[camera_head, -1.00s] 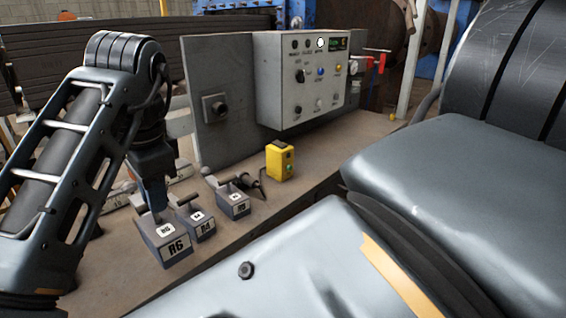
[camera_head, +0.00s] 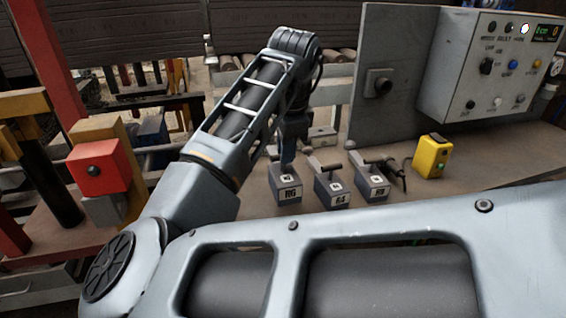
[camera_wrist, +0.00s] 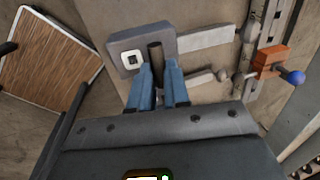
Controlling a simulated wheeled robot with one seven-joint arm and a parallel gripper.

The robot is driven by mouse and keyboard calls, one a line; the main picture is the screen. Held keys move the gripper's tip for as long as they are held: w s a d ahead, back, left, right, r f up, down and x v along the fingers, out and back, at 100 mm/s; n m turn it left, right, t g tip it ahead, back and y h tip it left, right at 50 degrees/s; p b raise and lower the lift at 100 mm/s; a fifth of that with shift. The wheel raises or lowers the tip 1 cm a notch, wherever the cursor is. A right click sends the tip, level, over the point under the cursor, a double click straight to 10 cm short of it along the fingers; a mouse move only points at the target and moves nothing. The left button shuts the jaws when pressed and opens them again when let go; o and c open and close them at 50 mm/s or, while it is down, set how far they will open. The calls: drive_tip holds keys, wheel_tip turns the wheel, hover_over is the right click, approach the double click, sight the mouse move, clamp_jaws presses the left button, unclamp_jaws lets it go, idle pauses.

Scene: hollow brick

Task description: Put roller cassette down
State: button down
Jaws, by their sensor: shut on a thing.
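The roller cassette labelled R6 (camera_head: 289,192) is a grey block with a white label, at the left end of a row of similar blocks on the bench (camera_head: 440,195). My gripper (camera_head: 287,163) points down from above and is shut on its upright handle. In the wrist view the blue fingers (camera_wrist: 157,88) close around a dark handle, with the grey cassette top (camera_wrist: 126,43) and its square tag just beyond. The cassette looks upright and at bench level; whether its underside touches the bench cannot be told.
Two more cassettes, a middle one (camera_head: 333,194) and one marked R9 (camera_head: 376,187), stand close to the right. A yellow button box (camera_head: 432,157) and a grey control panel (camera_head: 490,75) are further right. A red box on a stand (camera_head: 100,168) is at the left.

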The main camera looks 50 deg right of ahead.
drive_tip(key=shift+w+d+f, duration=0.3)
drive_tip(key=shift+w+f, duration=0.1)
drive_tip(key=shift+w, duration=0.15)
drive_tip(key=shift+w+d+f, duration=0.3)
drive_tip(key=shift+w+f, duration=0.05)
drive_tip(key=shift+w, duration=0.2)
drive_tip(key=shift+f, duration=2)
drive_tip(key=c, duration=1.1)
unclamp_jaws()
drive_tip(key=shift+f, duration=0.1)
drive_tip(key=r, duration=0.4)
drive_tip(key=s+a+r, duration=0.1)
drive_tip(key=r, duration=0.3)
drive_tip(key=s+r, duration=0.1)
drive_tip(key=r, duration=0.3)
drive_tip(key=shift+a, duration=0.15)
